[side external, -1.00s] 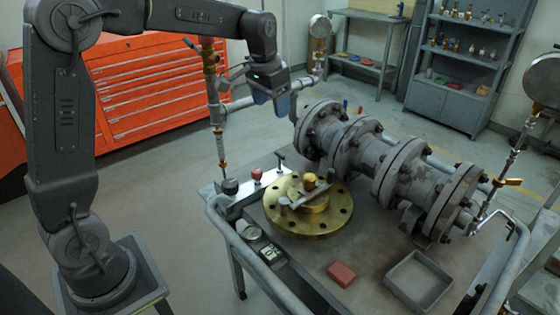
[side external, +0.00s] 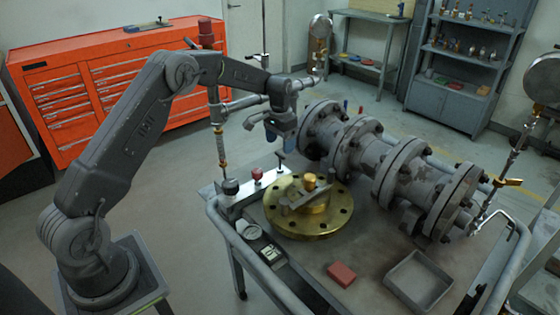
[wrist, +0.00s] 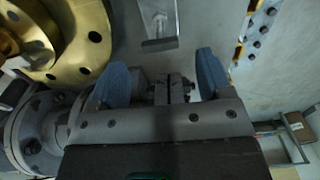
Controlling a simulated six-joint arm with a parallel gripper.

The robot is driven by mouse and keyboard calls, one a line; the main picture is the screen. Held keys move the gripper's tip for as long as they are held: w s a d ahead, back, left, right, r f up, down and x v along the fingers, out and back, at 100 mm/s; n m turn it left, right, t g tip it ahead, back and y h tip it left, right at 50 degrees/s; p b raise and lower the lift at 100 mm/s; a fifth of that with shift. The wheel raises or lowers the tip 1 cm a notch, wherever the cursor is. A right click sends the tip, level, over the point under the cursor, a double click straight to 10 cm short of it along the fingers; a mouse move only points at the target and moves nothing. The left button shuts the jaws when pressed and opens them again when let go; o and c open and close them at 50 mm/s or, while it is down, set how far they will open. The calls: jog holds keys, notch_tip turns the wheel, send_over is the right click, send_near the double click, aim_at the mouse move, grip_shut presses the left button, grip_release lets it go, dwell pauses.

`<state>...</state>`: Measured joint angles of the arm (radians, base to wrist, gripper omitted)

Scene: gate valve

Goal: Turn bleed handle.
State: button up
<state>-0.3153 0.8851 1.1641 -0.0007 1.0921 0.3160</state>
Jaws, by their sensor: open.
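A small dark T-shaped handle (side external: 280,161) stands upright at the far end of the pale manifold block (side external: 250,190) on the cart; I take it to be the bleed handle. My gripper (side external: 279,141) points down just above this handle in the side view. In the wrist view its two blue fingers (wrist: 163,78) are spread apart, with no object clearly held. Dark metal parts show between them; I cannot tell whether the handle is among these. The block's end also shows in the wrist view (wrist: 158,40), beyond the fingers.
The brass flange (side external: 335,222) lies in front of the block. The large grey gate valve (side external: 390,170) lies to the right, close to my gripper. A vertical pipe (side external: 217,130) stands to the left. A red block (side external: 341,274) and grey tray (side external: 419,281) sit on the cart's front.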

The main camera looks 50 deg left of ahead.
aim_at(280, 154)
notch_tip(280, 154, down, 7)
jog(key=shift+f, duration=0.2)
jog(key=shift+c, duration=0.3)
jog(key=c, duration=0.9)
jog(key=shift+o, duration=0.2)
